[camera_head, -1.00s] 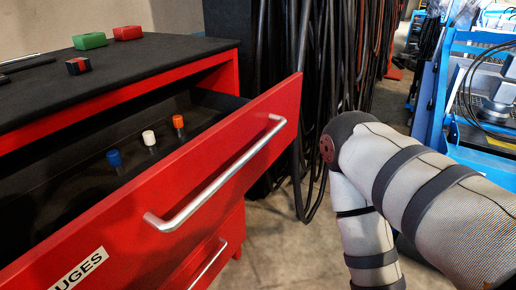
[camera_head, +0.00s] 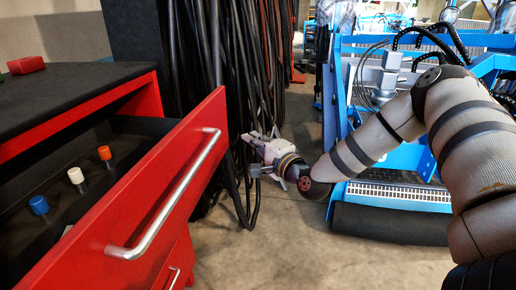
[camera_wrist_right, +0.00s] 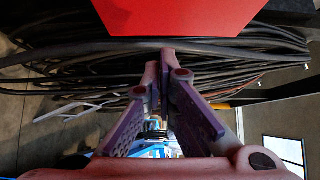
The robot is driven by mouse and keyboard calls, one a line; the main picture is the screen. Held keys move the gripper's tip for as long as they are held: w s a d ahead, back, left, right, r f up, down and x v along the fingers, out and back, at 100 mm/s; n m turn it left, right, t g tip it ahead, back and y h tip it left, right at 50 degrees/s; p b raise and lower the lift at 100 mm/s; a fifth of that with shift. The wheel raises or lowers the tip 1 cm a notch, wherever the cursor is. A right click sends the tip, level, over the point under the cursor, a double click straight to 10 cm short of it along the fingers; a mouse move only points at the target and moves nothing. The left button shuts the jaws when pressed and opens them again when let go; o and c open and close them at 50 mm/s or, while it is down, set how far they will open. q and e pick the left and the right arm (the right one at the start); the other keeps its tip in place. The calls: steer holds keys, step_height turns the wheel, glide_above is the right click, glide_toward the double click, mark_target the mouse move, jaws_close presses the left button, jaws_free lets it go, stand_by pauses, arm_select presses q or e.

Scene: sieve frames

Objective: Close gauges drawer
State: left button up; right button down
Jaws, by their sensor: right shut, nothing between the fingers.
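The red gauges drawer (camera_head: 150,185) stands pulled out of the cabinet at the left of the head view. Its front carries a silver bar handle (camera_head: 170,200). Inside are a blue gauge (camera_head: 39,205), a white one (camera_head: 75,175) and an orange one (camera_head: 104,153). My right gripper (camera_head: 250,138) is shut and empty, just right of the drawer front's far end, apart from the handle. In the right wrist view its fingers (camera_wrist_right: 165,62) meet at the tips, below a red panel (camera_wrist_right: 180,14). My left gripper is not in view.
The black cabinet top (camera_head: 70,95) holds a red block (camera_head: 26,65). Black hoses (camera_head: 220,70) hang behind the drawer's far end. A blue machine (camera_head: 400,185) with a black roller stands behind my right arm. Bare floor (camera_head: 300,235) lies in front.

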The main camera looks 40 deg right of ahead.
mark_target(225, 129)
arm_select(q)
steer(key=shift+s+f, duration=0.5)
arm_select(e)
steer(key=shift+w+a, duration=0.4)
steer(key=shift+w, duration=0.45)
steer(key=shift+w+a, duration=0.45)
steer(key=shift+w, duration=0.45)
steer(key=shift+w+a, duration=0.4)
steer(key=shift+w, duration=0.45)
arm_select(q)
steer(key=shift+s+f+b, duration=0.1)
steer(key=shift+b, duration=0.2)
